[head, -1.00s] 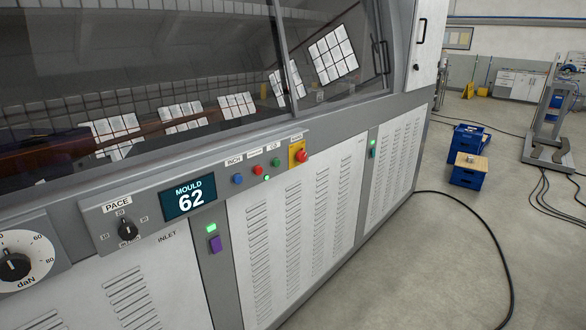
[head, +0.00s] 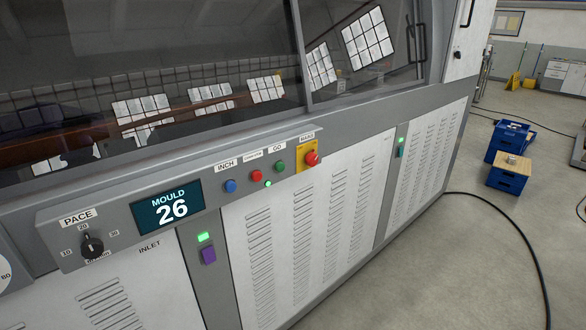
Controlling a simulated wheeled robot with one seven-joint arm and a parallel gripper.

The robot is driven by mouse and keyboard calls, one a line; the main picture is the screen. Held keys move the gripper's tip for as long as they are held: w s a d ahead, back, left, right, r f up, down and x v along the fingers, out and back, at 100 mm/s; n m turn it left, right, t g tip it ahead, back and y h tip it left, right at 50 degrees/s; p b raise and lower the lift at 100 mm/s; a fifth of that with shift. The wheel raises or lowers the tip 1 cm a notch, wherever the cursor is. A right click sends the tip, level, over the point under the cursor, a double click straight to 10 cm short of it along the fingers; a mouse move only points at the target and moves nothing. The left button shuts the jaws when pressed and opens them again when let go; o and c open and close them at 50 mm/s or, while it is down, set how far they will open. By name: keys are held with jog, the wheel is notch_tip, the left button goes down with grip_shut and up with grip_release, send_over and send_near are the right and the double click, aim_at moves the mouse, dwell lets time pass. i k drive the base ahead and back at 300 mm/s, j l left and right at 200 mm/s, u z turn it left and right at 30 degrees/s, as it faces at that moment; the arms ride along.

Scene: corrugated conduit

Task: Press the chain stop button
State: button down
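A small red button (head: 257,175) sits on the grey control panel (head: 125,215) of the machine. The label above it is too small to read. A blue button (head: 230,186) labelled INCH is to its left, and a green button (head: 280,167) labelled GO is to its right. A larger red mushroom button (head: 311,158) stands on a yellow plate at the panel's right end. A small green lamp (head: 268,184) glows below the row. My gripper is not in view, and nothing touches the buttons.
A MOULD display (head: 167,207) reads 26, beside a PACE knob (head: 92,246). A purple switch (head: 208,255) sits below the panel under a green light. Blue crates (head: 508,178) stand on the floor at the right, and a black cable (head: 525,235) curves across it.

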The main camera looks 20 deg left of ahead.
aim_at(256, 176)
jog(key=i+j+z, duration=0.1)
jog(key=j, duration=0.5)
jog(key=i+j+z, duration=0.1)
jog(key=j, duration=0.5)
jog(key=i+j+z, duration=0.1)
jog(key=j, duration=0.55)
